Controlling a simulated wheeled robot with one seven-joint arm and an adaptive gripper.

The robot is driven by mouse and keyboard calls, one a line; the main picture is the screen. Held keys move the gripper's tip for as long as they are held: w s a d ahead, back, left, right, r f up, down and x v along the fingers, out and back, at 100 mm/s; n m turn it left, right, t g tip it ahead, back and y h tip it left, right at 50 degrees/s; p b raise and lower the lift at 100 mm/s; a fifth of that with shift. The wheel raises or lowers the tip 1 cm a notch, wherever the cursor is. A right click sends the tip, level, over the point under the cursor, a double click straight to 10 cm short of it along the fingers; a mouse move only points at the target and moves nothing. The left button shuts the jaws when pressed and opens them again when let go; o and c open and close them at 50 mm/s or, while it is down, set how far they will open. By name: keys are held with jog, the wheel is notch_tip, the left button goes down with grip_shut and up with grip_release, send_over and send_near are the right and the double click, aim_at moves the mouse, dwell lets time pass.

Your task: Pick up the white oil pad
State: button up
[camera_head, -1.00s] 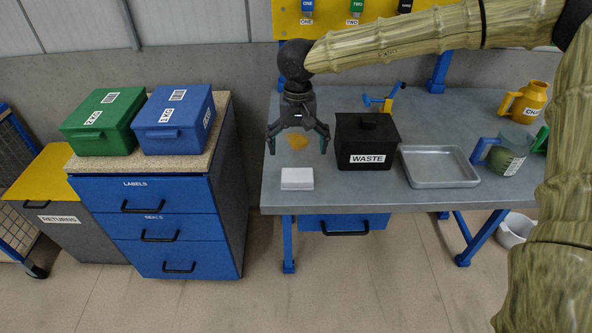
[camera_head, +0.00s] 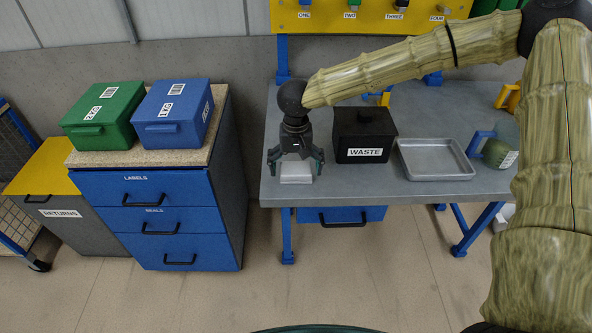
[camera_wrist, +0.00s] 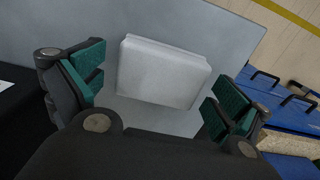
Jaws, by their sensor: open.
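The white oil pad (camera_head: 296,179) is a flat rectangular block lying on the grey workbench near its front left edge. In the wrist view the pad (camera_wrist: 163,73) lies between the teal finger pads, with gaps on both sides. My gripper (camera_head: 296,168) is open and points down just above and behind the pad. Its two fingers also show in the wrist view (camera_wrist: 155,95), spread wide and not seen touching the pad.
A black WASTE box (camera_head: 364,135) stands just right of my gripper. A grey metal tray (camera_head: 434,174) lies farther right, beside a green-grey jug (camera_head: 497,153). A blue drawer cabinet (camera_head: 152,205) with a green box (camera_head: 103,116) and a blue box (camera_head: 172,113) stands left.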

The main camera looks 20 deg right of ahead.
aim_at(297, 168)
jog(key=shift+f, duration=0.3)
jog(key=c, duration=0.9)
jog(key=shift+r, duration=0.15)
jog(key=shift+r, duration=0.6)
notch_tip(297, 168, up, 2)
jog(key=shift+s+r+b, duration=0.1)
jog(key=shift+s+b, duration=0.05)
jog(key=shift+b, duration=0.4)
jog(key=s+d+b, duration=0.1)
jog(key=s+d, duration=0.2)
jog(key=s, duration=0.4)
jog(key=s+d+r+b, duration=0.1)
jog(key=s+d, duration=0.3)
jog(key=s, duration=0.3)
jog(key=shift+r, duration=0.15)
